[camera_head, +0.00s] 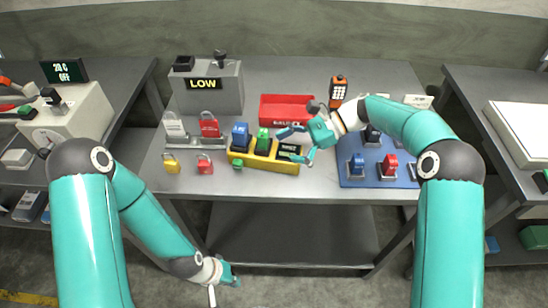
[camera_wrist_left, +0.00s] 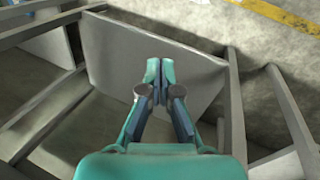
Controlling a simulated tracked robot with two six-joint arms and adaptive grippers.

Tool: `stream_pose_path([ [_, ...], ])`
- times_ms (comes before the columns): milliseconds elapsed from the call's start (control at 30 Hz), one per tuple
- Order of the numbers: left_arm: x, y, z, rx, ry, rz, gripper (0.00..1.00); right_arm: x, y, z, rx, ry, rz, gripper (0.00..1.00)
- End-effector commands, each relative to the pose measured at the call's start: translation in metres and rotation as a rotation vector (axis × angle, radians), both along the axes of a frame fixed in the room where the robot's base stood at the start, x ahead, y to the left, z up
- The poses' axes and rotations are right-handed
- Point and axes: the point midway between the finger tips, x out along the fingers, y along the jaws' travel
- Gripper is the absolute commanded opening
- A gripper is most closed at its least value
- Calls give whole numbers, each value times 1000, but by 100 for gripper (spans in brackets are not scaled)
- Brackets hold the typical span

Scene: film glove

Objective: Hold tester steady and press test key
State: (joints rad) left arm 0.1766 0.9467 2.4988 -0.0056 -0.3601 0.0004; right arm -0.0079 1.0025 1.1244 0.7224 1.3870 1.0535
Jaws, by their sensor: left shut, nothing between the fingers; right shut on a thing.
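A yellow tester-like base (camera_head: 262,162) lies at the front middle of the table, with a blue block (camera_head: 240,136), a green block (camera_head: 263,141) and a small dark display (camera_head: 290,149) on it. My right gripper (camera_head: 296,145) is shut on the right end of this base, around the display. My left gripper (camera_head: 226,278) is shut and empty, low in front of the table, well apart from the base. The left wrist view shows its fingers (camera_wrist_left: 160,72) together above a grey shelf and the floor.
A grey box reading LOW (camera_head: 207,88) stands at the back left. A red tray (camera_head: 287,109) and an orange handheld device (camera_head: 338,90) are behind the base. A blue mat (camera_head: 352,181) with switches is right.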

Motion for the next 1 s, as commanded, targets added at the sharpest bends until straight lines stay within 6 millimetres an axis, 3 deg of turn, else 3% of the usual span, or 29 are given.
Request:
stream_pose_path([
  [33, 0, 0, -4, 0, 0, 0, 0, -7, 1, -33, -38, 20, 18, 72],
  [800, 0, 0, -4, 0, 0, 1, 0, -7, -1, -34, -38, 21, 15, 72],
  [1000, -8, 13, 0, 8, 60, 35, 0, -7, -1, -34, -38, 21, 13, 72],
])
